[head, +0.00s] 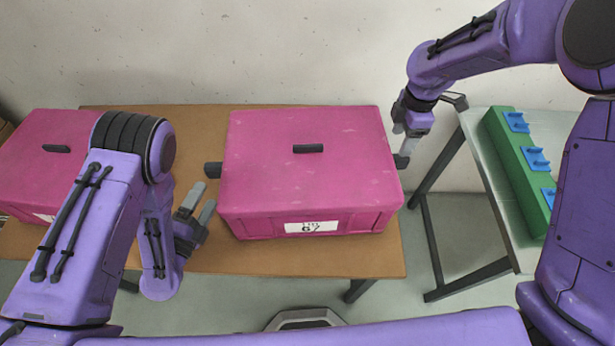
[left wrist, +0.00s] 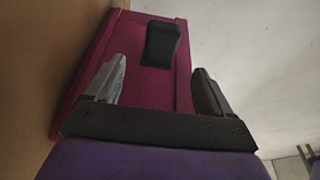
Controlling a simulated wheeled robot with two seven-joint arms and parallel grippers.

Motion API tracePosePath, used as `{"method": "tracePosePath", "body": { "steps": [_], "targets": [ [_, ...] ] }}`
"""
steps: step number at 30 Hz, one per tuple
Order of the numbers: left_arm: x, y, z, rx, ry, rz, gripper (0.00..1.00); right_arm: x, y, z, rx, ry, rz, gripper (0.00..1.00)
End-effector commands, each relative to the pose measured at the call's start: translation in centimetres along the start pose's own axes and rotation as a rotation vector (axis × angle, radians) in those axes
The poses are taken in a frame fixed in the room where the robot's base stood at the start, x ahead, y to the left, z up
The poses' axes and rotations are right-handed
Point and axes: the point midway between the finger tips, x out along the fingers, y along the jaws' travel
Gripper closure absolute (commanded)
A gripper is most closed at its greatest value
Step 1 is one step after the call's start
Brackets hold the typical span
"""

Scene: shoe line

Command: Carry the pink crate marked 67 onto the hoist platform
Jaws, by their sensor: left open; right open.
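The pink crate marked 67 (head: 310,175) sits on the wooden table, lid closed, with a black handle on top and a white label on its front. A black side handle (head: 213,169) sticks out on its left; another shows at its right edge. My left gripper (head: 207,200) is open and empty, just left of the crate and a little in front of that handle. In the left wrist view the black handle (left wrist: 160,44) lies ahead, beyond the open fingers. My right gripper (head: 401,146) is open beside the crate's right side, close to the right handle. I cannot make out the hoist platform.
Another pink crate (head: 40,150) stands on the left end of the wooden table (head: 200,125), partly behind my left arm. At the right, a grey table (head: 475,135) holds a green rack (head: 525,170) with blue pieces. A wall closes off the back.

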Motion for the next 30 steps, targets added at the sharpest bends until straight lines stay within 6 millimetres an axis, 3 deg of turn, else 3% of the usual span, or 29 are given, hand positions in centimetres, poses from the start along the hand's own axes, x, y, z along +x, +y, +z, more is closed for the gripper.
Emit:
{"method": "tracePosePath", "body": {
  "steps": [15,27,29,30],
  "targets": [
    [8.0,-0.2,-0.1,-0.002,0.002,-0.008,0.17,7.9,-0.1,0.1,0.003,0.0,-0.002,0.38],
    [8.8,-0.2,-0.2,-0.002,0.002,-0.006,0.17,8.7,-0.1,0.1,0.002,0.0,0.0,0.38],
    [8.8,-0.2,-0.2,-0.002,0.002,-0.006,0.33,8.7,-0.1,0.1,0.002,0.0,0.0,0.55],
    [8.8,-0.2,-0.2,-0.002,0.002,-0.006,0.46,8.7,-0.1,0.1,0.002,0.0,0.0,0.68]
  ]
}}
